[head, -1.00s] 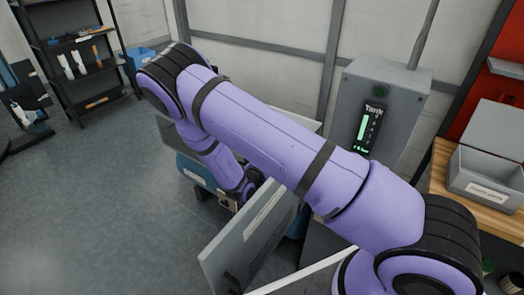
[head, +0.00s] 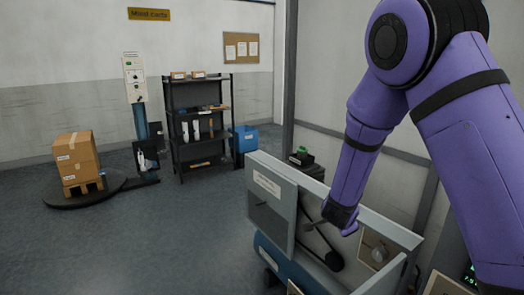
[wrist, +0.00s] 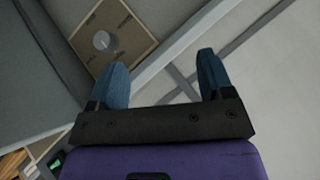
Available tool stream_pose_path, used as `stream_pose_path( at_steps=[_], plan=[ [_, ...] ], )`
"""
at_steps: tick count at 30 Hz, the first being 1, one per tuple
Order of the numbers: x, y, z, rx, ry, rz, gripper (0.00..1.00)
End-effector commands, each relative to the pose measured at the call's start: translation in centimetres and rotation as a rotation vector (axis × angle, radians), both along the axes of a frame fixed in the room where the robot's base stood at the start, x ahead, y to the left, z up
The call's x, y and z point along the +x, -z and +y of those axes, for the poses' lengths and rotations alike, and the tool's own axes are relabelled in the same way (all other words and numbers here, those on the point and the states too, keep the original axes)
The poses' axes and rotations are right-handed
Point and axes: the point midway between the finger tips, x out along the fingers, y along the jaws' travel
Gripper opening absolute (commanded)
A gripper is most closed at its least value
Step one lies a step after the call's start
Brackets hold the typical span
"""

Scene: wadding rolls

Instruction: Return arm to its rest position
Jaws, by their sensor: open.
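My gripper shows in the wrist view (wrist: 162,82) with its two blue fingers spread apart and nothing between them. In the head view, my purple arm comes down from the upper right, and its wrist end is at the open grey machine housing (head: 268,215). The gripper's fingers are hard to make out there. A square tan plate with a round grey knob (head: 378,253) is on the inside of the housing, right of my wrist. The same plate shows at the upper left of the wrist view (wrist: 112,38), beyond the left finger and apart from it.
A black shelf (head: 197,120) with small items stands at the back wall, a blue bin (head: 244,139) beside it. The floor (head: 160,235) between is clear. A wall is close behind my arm.

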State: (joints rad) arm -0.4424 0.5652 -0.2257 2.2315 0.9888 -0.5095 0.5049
Motion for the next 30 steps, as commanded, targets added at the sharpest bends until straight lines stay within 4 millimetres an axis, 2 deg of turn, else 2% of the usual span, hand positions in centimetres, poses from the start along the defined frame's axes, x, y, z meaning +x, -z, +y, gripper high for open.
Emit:
stream_pose_path(
  at_steps=[1,8,14,21,30],
  plan=[
    [-0.1,-1.8,0.1,0.026,-0.037,0.005,0.74],
    [-2.3,-8.7,1.1,0.104,-0.246,0.052,0.74],
    [-5.7,-14.4,1.4,0.119,-0.435,0.084,0.74],
    [-11.3,-20.4,1.0,0.076,-0.656,0.127,0.74],
    [-20.1,-25.5,-0.6,-0.062,-0.891,0.206,0.74]
  ],
)
